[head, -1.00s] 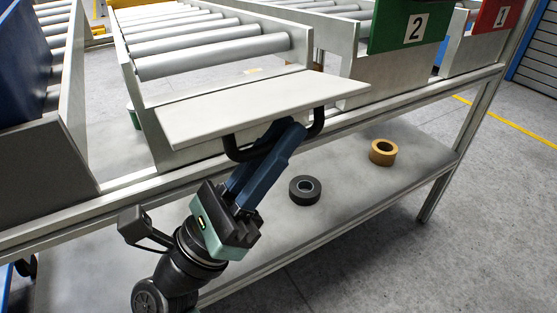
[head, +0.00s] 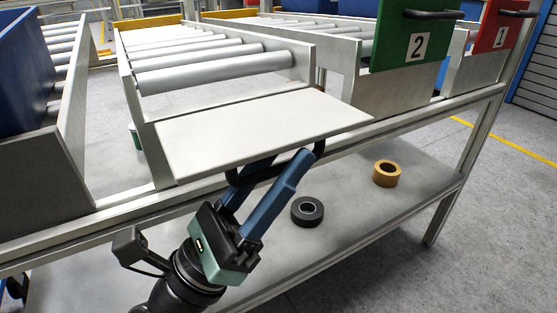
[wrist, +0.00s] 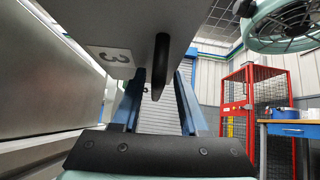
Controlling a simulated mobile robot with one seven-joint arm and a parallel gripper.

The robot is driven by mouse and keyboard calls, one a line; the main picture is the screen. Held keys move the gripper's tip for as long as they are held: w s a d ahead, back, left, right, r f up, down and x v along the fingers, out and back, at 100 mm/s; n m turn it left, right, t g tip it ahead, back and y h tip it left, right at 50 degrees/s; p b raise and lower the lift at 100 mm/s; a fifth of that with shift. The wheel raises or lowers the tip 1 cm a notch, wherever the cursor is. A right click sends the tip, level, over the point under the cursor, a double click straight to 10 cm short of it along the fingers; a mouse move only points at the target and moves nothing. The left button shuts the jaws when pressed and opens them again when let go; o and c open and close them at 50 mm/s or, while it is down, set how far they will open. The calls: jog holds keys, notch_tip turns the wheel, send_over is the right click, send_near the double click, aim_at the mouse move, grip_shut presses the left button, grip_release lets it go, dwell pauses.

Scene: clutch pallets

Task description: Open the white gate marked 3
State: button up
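The white gate (head: 262,128) is swung down and lies roughly flat, jutting out from the front of its roller lane. In the wrist view its underside (wrist: 90,20) carries the number 3 label (wrist: 112,55). Its dark bar handle (head: 262,174) hangs below the outer edge and also shows in the wrist view (wrist: 160,68). My gripper (head: 287,166) is below that edge with its two blue fingers spread apart. In the wrist view the handle lies between the open fingers (wrist: 160,80), with gaps on both sides.
The green gate marked 2 (head: 418,38) and red gate marked 1 (head: 503,28) stand upright at the right. A black tape roll (head: 307,211) and a yellow-brown one (head: 386,173) lie on the lower shelf (head: 345,205). A blue bin (head: 22,75) is at the left.

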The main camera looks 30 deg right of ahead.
jog(key=w+p+v, duration=0.1)
jog(key=p+v, duration=0.1)
jog(key=v, duration=1.1)
jog(key=shift+s, duration=0.45)
